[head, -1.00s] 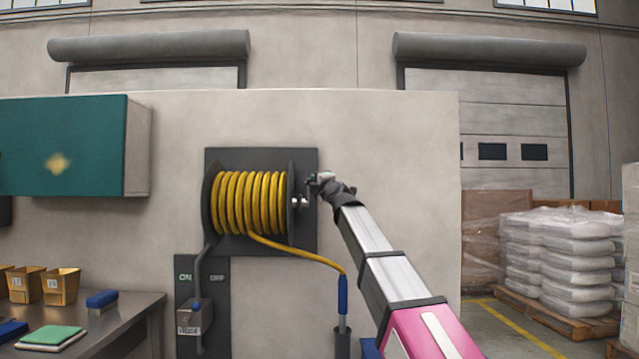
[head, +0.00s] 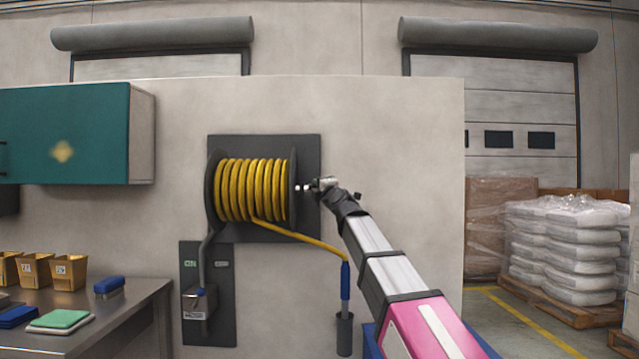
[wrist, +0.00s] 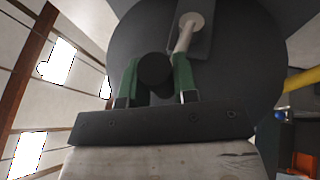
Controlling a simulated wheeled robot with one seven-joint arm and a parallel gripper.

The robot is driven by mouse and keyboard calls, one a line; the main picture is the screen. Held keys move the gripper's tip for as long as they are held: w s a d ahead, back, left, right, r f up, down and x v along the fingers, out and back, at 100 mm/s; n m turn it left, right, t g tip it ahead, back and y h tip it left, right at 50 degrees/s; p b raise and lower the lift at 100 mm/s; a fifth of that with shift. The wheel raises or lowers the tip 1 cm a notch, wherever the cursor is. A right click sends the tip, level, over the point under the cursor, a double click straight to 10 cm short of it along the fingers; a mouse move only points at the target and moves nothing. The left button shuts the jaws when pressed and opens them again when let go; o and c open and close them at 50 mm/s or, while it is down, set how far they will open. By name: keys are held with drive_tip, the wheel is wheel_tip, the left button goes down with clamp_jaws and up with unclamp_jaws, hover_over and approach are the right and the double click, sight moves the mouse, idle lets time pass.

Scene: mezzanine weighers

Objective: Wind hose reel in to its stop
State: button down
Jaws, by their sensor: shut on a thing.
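The hose reel (head: 294,205) hangs on a dark wall plate, its drum wrapped with several turns of yellow hose (head: 250,190). The hose slopes down right to a blue end piece (head: 345,280) in a dark upright holder (head: 344,335). My gripper (head: 324,184) is at the reel's right side, about level with the hub. In the wrist view its two green fingers (wrist: 155,82) are shut on the dark round crank handle (wrist: 155,69). The crank arm's pale spindle (wrist: 190,22) shows above, before the dark flange (wrist: 238,75). In the head view the handle is hidden by my gripper.
Below the reel is a dark panel (head: 222,315) with a lever-like fitting (head: 199,300). A steel bench (head: 135,300) with bins, a blue brush and cloths stands left, under a teal cabinet (head: 60,135). Wrapped pallets (head: 565,250) stand at the right.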

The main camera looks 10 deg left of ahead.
drive_tip(key=shift+f, duration=0.6)
drive_tip(key=c, duration=0.9)
unclamp_jaws()
drive_tip(key=shift+w, duration=0.1)
drive_tip(key=v, duration=1.1)
drive_tip(key=shift+a, duration=0.1)
